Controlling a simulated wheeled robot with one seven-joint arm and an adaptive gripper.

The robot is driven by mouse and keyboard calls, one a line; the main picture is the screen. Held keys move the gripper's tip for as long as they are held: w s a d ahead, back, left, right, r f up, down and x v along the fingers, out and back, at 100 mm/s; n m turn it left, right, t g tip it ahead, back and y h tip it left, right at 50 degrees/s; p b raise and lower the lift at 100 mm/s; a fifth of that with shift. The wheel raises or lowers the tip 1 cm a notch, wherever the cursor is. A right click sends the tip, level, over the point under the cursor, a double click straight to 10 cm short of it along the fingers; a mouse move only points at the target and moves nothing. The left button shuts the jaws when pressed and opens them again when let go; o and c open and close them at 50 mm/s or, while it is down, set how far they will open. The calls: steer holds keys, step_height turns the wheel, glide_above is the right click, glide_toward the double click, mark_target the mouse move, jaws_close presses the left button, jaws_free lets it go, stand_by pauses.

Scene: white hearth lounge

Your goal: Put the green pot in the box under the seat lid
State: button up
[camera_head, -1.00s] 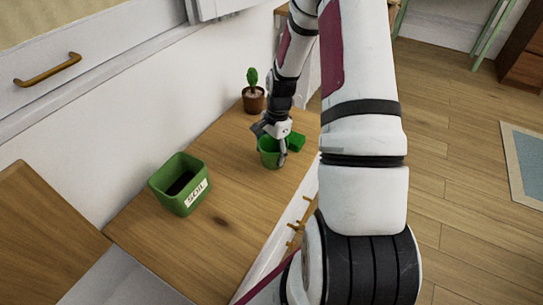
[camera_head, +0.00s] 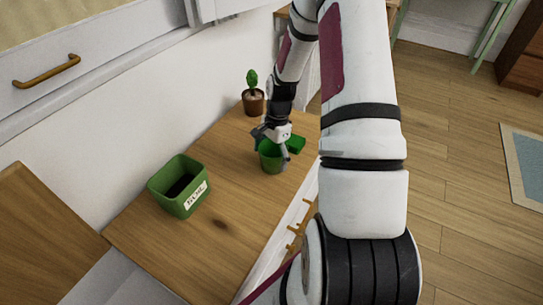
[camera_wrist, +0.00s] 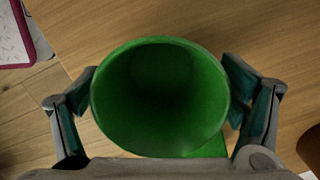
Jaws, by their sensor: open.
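The green pot (camera_head: 271,163) is a round, open-topped pot standing on the wooden bench top (camera_head: 225,190). In the wrist view the empty-looking pot (camera_wrist: 160,100) fills the middle, seen from above. My gripper (camera_head: 273,142) is over the pot, with one finger on each side of it. In the wrist view the gripper (camera_wrist: 160,105) is open and the fingers flank the rim, close to the wall; I cannot tell whether they touch it. A wooden panel (camera_head: 45,240) is at the left; I cannot tell whether it is the seat lid. No box interior shows.
A green square container with a soil label (camera_head: 180,187) stands on the bench at left. A small potted cactus (camera_head: 253,95) is at the back by the wall. A low green item (camera_head: 295,144) lies right beside the pot. Pegs (camera_head: 297,238) line the bench front.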

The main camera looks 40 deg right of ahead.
step_height(320, 180, up, 12)
steer(key=d+p, duration=0.2)
steer(key=p, duration=0.2)
steer(key=s+a+r+n, duration=0.2)
steer(key=a+r+n, duration=0.2)
steer(key=a+r, duration=0.45)
steer(key=s+a+r+n+h, duration=0.1)
steer(key=s+a+r+n, duration=0.25)
steer(key=r, duration=0.25)
steer(key=s+a+r+n+h, duration=0.1)
steer(key=s+a+r+n, duration=0.15)
steer(key=s+r, duration=0.2)
steer(key=s+a+r+n, duration=0.2)
steer(key=s+a+n, duration=0.2)
steer(key=s, duration=0.5)
steer(key=s+a+r+n, duration=0.3)
steer(key=s+a+n, duration=0.1)
steer(key=s, duration=0.6)
steer(key=shift+a+r, duration=0.25)
steer(key=shift+a, duration=0.25)
steer(key=shift+s, duration=0.1)
